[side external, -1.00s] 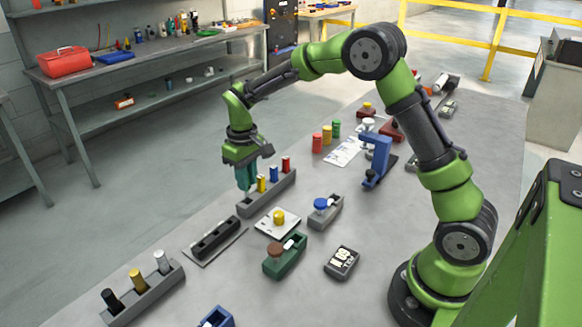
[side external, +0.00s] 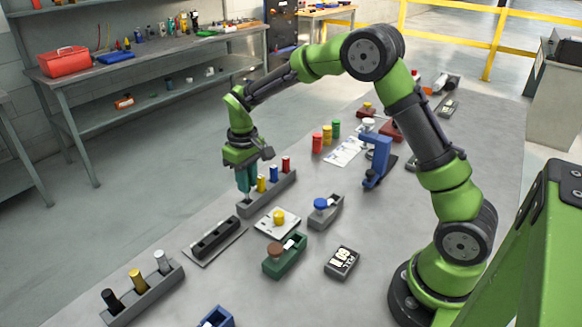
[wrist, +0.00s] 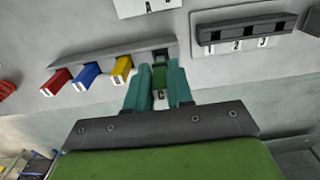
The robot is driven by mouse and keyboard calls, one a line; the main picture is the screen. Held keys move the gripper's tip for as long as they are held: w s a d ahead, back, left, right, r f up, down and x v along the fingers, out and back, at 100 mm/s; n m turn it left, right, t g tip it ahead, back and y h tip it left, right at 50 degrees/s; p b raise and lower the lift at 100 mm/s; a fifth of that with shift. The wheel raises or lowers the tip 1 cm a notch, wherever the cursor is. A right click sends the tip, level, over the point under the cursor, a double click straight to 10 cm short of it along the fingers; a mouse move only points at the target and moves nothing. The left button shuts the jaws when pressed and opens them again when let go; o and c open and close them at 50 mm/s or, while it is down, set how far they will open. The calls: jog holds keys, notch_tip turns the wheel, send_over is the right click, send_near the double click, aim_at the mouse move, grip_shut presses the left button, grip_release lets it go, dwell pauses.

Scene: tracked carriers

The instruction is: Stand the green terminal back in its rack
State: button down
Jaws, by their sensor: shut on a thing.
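The green terminal (wrist: 159,77) is between the two teal fingers of my gripper (wrist: 159,88) in the wrist view, with a pale label on its near end. My gripper (side external: 246,187) is shut on it, pointing down at the near end of a grey rack (side external: 250,207). The rack also shows in the wrist view (wrist: 100,57), with a dark slot just beyond the terminal. Yellow (side external: 261,184), blue (side external: 274,174) and red (side external: 286,164) terminals stand in the same rack. The fingers hide the green terminal's lower end in the side view, so I cannot tell its depth in the slot.
A dark empty rack (side external: 216,238) lies nearer the camera. A white plate with a yellow knob (side external: 279,217), a green block with a brown knob (side external: 284,256) and a blue-knobbed grey block (side external: 326,211) stand close by. A display box (side external: 342,262) lies to the right.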

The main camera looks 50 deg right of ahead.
jog(key=shift+f, duration=1.8)
dwell(1.1)
jog(key=shift+c, duration=2.2)
grip_release()
jog(key=shift+r, duration=3.55)
